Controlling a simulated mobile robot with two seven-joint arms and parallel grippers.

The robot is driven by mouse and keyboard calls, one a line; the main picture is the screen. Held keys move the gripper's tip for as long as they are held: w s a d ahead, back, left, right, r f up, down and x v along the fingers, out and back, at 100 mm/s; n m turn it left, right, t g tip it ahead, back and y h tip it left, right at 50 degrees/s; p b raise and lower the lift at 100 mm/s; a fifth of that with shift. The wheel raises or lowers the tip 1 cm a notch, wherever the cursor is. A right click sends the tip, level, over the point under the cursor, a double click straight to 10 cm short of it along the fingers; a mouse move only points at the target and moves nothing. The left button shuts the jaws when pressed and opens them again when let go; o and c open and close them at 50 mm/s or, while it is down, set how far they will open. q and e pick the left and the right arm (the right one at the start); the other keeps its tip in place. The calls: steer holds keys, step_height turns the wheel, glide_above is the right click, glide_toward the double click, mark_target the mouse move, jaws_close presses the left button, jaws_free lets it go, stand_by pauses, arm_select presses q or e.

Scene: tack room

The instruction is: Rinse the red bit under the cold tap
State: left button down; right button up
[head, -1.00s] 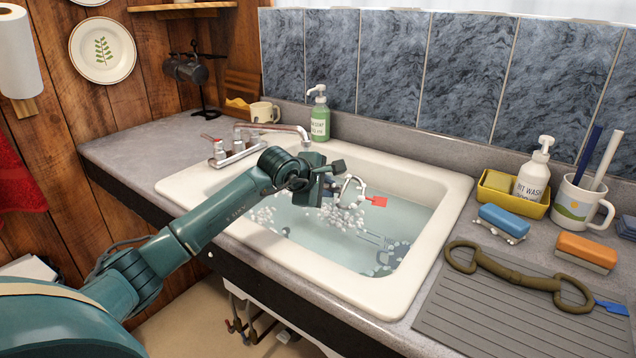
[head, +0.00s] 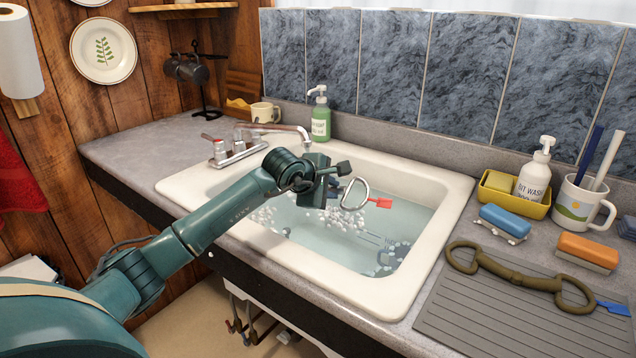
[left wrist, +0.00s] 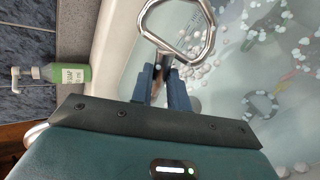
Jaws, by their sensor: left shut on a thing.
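My left gripper (head: 336,184) is over the sink (head: 445,225), shut on the red bit (head: 354,208). The bit's metal ring stands out beyond the fingers, with a red tag (head: 381,203) at its right. In the left wrist view the fingers (left wrist: 163,84) close on the bit's bar below the ring (left wrist: 178,48); the red tag is not seen there. The tap (head: 279,128) is at the sink's back left, its spout end behind and left of the gripper. I see no water stream from it. One knob (head: 219,148) has a red mark. My right gripper is not in view.
Foamy water fills the sink, with another bit (head: 388,258) lying in it. An olive bit (head: 515,276) with a blue tag lies on the grey drainboard (head: 470,320). A green soap bottle (head: 320,120) stands behind the sink. Brushes, a mug and a yellow tray stand at right.

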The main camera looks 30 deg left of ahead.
arm_select(q)
steer(key=shift+w+a+b, duration=0.1)
steer(key=shift+a+b, duration=0.25)
steer(key=shift+a, duration=0.7)
steer(key=shift+a, duration=0.55)
steer(key=shift+w+d, duration=0.2)
steer(key=shift+w+d, duration=0.65)
steer(key=shift+d, duration=0.1)
steer(key=shift+s+b, duration=0.15)
steer(key=shift+b, duration=0.15)
